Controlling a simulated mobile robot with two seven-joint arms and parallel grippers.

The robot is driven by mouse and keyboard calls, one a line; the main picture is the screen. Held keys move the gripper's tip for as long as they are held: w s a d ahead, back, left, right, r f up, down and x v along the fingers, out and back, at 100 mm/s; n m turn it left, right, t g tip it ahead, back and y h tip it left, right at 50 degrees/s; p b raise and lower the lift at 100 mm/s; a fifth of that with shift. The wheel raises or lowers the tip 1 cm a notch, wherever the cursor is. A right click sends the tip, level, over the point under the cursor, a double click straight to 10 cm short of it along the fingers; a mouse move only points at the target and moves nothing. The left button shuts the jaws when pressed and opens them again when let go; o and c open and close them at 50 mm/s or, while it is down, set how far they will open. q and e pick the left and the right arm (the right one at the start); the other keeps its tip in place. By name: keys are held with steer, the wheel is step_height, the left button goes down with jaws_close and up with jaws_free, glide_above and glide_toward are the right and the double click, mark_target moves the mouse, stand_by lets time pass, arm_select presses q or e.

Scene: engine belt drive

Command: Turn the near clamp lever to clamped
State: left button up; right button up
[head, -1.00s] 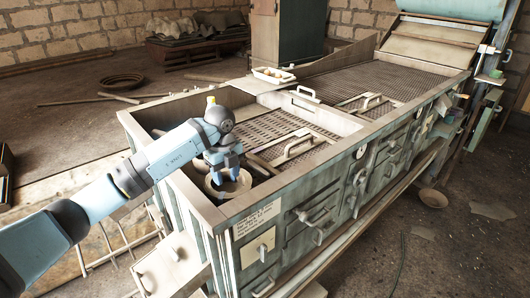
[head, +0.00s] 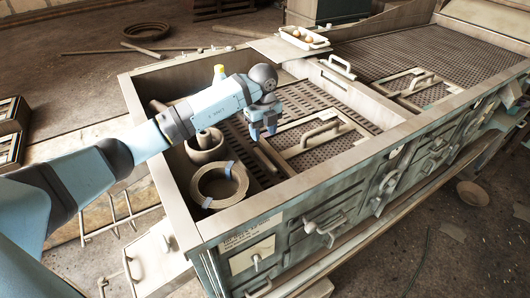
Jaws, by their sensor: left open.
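My left gripper (head: 264,132) reaches over the open box of the long bench, its fingers pointing down, apart and empty. A short loose-looking bar (head: 266,158) lies just below the fingertips; I cannot tell whether they touch. On the bench's front face are a lever with a pale handle (head: 325,228), a second lever (head: 388,183) farther right, and a small lever on a pale plate (head: 256,262) below a printed label (head: 250,235). I cannot tell which one is the near clamp lever, nor read its setting. My right gripper is not in view.
Inside the box, a taped ring (head: 219,184) and a round pot (head: 205,147) stand left of the gripper. A framed panel with a raised handle (head: 321,132) lies to its right. The box's front rim (head: 290,190) stands between gripper and front levers. A tray of round things (head: 303,38) sits behind.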

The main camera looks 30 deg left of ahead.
mark_target(264, 157)
arm_select(q)
step_height(264, 157, down, 10)
steer(key=shift+w+r+p, duration=0.1)
steer(key=shift+r+p, duration=0.05)
steer(key=shift+p, duration=0.75)
steer(key=shift+w+f, duration=0.1)
steer(key=shift+f, duration=0.45)
jaws_close()
